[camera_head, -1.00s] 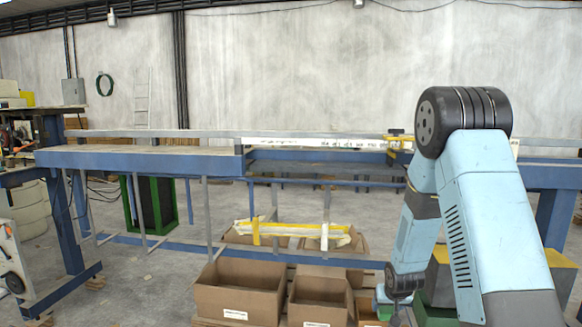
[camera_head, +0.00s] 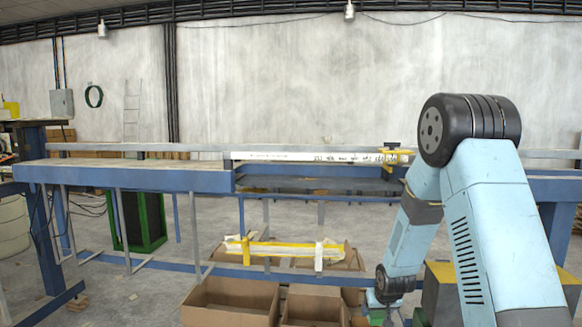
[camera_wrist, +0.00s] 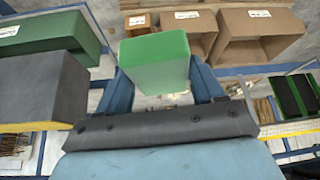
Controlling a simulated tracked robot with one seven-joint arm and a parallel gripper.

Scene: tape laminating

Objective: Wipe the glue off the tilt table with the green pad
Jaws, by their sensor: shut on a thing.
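The green pad (camera_wrist: 155,62) is a block with a bright green top and a paler front face. My gripper (camera_wrist: 165,85) is shut on it, with a blue finger on each side. In the head view my gripper is low at the right, mostly cut off by the bottom edge, with a sliver of green (camera_head: 376,317) beside it. A long blue-framed table with a grey top (camera_head: 120,165) runs across the head view, beyond my arm. I cannot tell which section is the tilt table. No glue can be made out on it.
Open cardboard boxes (camera_head: 230,300) stand on the floor before the table; boxes also show in the wrist view (camera_wrist: 250,30). A yellow and white frame (camera_head: 285,250) lies low behind them. A dark grey block (camera_wrist: 40,85) and a green case (camera_wrist: 50,35) are at the wrist view's left.

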